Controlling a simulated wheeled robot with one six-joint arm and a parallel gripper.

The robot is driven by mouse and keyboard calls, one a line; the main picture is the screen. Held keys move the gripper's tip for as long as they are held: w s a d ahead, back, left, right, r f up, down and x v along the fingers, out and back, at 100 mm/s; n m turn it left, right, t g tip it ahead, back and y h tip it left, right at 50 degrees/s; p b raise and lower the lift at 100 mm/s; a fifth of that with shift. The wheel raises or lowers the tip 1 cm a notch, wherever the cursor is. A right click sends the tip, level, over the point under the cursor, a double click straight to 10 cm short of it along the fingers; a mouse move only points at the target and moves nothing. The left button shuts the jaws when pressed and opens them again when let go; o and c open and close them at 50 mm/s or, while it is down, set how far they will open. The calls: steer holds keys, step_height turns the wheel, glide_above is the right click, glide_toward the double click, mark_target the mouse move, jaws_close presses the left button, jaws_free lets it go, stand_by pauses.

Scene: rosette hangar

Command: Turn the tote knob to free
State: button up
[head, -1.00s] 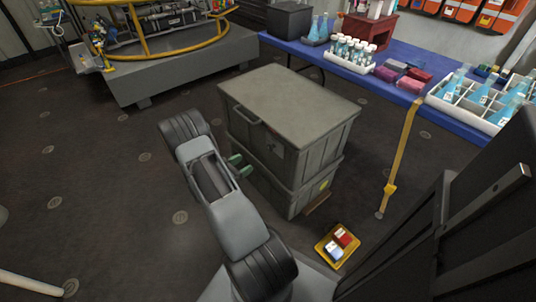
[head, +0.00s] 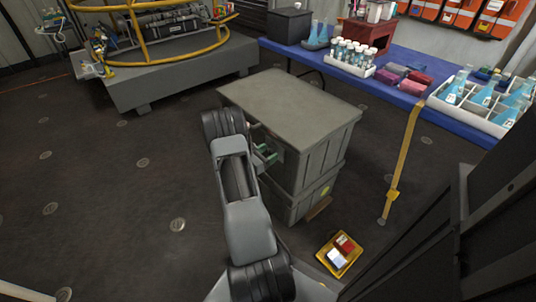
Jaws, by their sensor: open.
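The grey tote (head: 290,100) stands on the floor in the middle of the head view, with a flat lid and ribbed sides. My gripper (head: 268,152), with green fingers, is at the tote's left-front face, open. My own arm covers much of that face. I cannot make out the knob behind the fingers, and I cannot tell whether the fingers touch the face.
A blue table (head: 390,90) with bottles, vials and a white divided crate (head: 480,101) runs behind the tote. A yellow tray (head: 338,255) with small boxes lies on the floor at the front right. A yellow strap (head: 403,160) hangs from the table. The floor at left is clear.

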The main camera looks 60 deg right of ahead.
steer(key=shift+c, duration=0.2)
steer(key=c, duration=0.9)
steer(key=n+p, duration=0.2)
steer(key=n, duration=0.1)
steer(key=shift+r, duration=0.15)
steer(key=n+p, duration=0.3)
steer(key=n, duration=0.2)
steer(key=n+p, duration=0.2)
steer(key=n, duration=0.3)
steer(key=shift+s, duration=0.1)
steer(key=n+p, duration=0.1)
steer(key=n, duration=0.3)
steer(key=shift+f+n+p, duration=0.2)
steer(key=shift+n+p, duration=0.1)
steer(key=shift+p, duration=0.05)
steer(key=shift+n, duration=0.3)
